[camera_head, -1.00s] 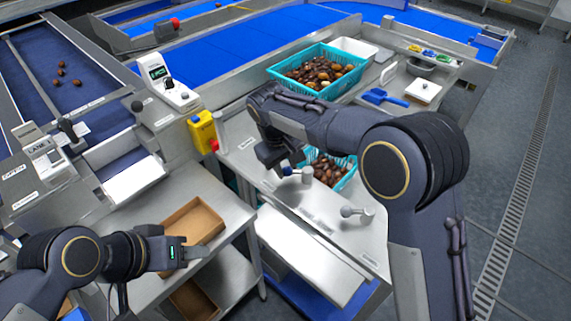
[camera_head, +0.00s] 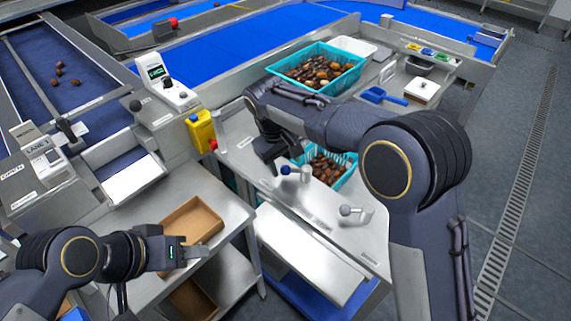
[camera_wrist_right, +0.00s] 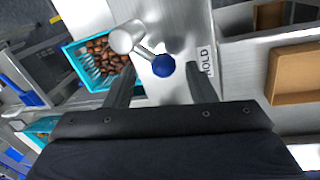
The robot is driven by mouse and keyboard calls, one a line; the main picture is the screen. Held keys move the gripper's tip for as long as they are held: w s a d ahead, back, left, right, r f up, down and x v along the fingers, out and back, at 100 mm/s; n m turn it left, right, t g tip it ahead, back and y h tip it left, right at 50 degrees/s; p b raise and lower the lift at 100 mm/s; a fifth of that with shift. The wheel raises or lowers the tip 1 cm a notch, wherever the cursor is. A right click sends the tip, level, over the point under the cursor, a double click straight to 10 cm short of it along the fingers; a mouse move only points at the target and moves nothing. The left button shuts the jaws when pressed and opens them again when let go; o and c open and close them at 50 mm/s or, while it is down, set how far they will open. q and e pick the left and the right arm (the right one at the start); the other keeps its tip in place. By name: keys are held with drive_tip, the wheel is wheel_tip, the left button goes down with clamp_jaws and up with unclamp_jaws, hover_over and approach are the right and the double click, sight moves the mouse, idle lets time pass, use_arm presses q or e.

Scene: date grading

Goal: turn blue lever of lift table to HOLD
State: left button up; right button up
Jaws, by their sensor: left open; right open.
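The blue lever's round blue knob (camera_head: 286,170) sticks out to the left of its grey hub (camera_head: 306,175) on the metal lift table (camera_head: 325,225). In the right wrist view the blue knob (camera_wrist_right: 163,66) lies between the two finger lines, nearer the right finger. The HOLD label (camera_wrist_right: 207,61) is on the table just right of that finger. My right gripper (camera_wrist_right: 160,84) is open around or just above the knob; I cannot tell if it touches. My left gripper (camera_head: 200,252) is open and empty beside the cardboard tray, away from the lever.
Another teal crate (camera_head: 318,90) is further back. A cardboard tray (camera_head: 212,232) lies on the left bench.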

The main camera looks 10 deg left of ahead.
wheel_tip(320, 180, up, 6)
drive_tip(key=a, duration=0.1)
drive_tip(key=shift+s, duration=0.45)
